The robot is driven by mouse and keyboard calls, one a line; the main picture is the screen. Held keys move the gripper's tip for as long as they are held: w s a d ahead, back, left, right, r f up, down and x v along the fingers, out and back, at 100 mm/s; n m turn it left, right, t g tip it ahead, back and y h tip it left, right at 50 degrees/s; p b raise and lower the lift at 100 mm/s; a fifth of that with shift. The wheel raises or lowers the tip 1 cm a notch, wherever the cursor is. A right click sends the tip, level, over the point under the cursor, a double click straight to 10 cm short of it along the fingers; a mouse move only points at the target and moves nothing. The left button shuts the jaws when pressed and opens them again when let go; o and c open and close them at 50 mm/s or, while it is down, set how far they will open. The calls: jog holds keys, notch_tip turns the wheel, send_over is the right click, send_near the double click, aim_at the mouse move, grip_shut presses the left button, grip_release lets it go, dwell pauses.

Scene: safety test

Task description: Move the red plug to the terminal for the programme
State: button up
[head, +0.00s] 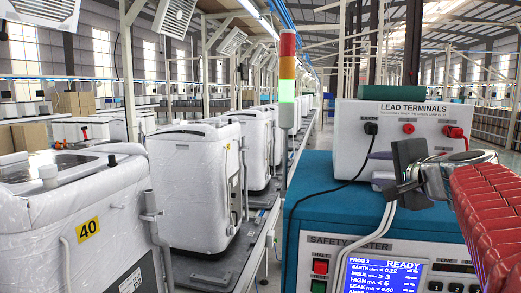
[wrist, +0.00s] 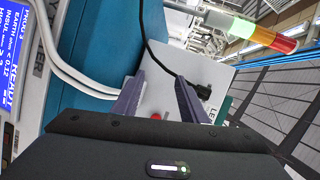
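The red plug (head: 454,132) with its red lead sits at the right-hand terminal of the white LEAD TERMINALS box (head: 392,150). The middle red terminal (head: 408,128) looks empty. A black plug (head: 371,128) is in the left terminal, marked EARTH; it also shows in the wrist view (wrist: 203,91). My gripper (head: 398,172) is in front of the box's lower part, below the terminals. In the wrist view its two fingers (wrist: 158,90) are apart with no object held. A small red part (wrist: 156,116) shows between them; I cannot tell which piece it is.
A black cable (head: 340,188) and white leads hang in front. A lit green signal tower (head: 287,90) and wrapped machines (head: 80,220) stand left.

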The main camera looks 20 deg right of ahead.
aim_at(458, 134)
jog(key=s+d+r+m+h, duration=0.2)
jog(key=s+d+r+h, duration=0.1)
jog(key=d, duration=0.5)
jog(key=s+d+r+m+h, duration=0.3)
jog(key=s+d+r, duration=0.2)
jog(key=s+d, duration=0.3)
jog(key=shift+d, duration=0.35)
jog(key=shift+w, duration=0.1)
jog(key=shift+x, duration=4.45)
jog(key=shift+a+r, duration=0.1)
jog(key=shift+r, duration=0.1)
jog(key=shift+c, duration=0.3)
grip_shut()
